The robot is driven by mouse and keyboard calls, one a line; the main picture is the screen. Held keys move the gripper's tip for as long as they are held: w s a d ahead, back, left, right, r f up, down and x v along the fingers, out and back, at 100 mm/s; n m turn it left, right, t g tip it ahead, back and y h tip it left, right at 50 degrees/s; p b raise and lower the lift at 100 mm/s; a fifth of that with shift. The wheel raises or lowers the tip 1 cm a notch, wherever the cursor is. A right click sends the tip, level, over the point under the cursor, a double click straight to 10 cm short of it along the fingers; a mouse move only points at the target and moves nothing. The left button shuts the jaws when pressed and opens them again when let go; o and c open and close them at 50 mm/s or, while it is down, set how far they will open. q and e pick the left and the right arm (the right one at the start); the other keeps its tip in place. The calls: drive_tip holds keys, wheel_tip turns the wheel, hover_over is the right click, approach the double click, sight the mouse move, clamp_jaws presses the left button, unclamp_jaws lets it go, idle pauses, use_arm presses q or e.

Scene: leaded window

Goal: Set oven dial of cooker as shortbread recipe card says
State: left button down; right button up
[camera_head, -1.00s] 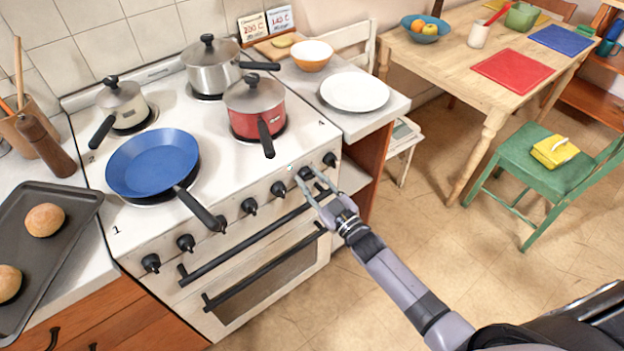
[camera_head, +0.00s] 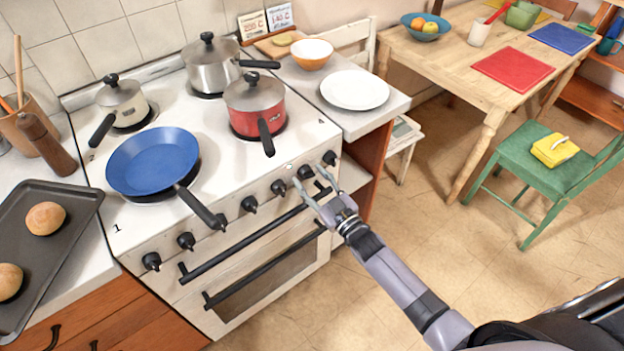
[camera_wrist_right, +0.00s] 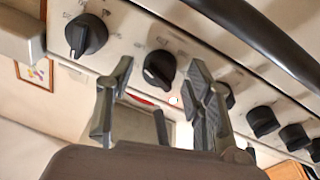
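The white cooker (camera_head: 150,235) has a row of black dials along its front. My right gripper (camera_head: 309,177) is open at the right end of this row. Its fingers stand on either side of one dial (camera_head: 305,172), second from the right. In the right wrist view this dial (camera_wrist_right: 159,69) shows between the two spread fingers (camera_wrist_right: 160,85); I cannot tell whether they touch it. Two recipe cards stand behind the counter: the left card (camera_head: 252,25) seems to read 200 °C, the right card (camera_head: 280,17) 140 °C. Their titles are too small to read. My left gripper is out of view.
A neighbouring dial (camera_head: 329,158) sits close to the right. An oven handle bar (camera_head: 245,240) runs just below the dials. The blue pan's handle (camera_head: 200,208) overhangs the front edge. A red pot (camera_head: 255,120) stands above.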

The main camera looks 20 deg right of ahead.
drive_tip(key=v, duration=1.2)
idle(0.5)
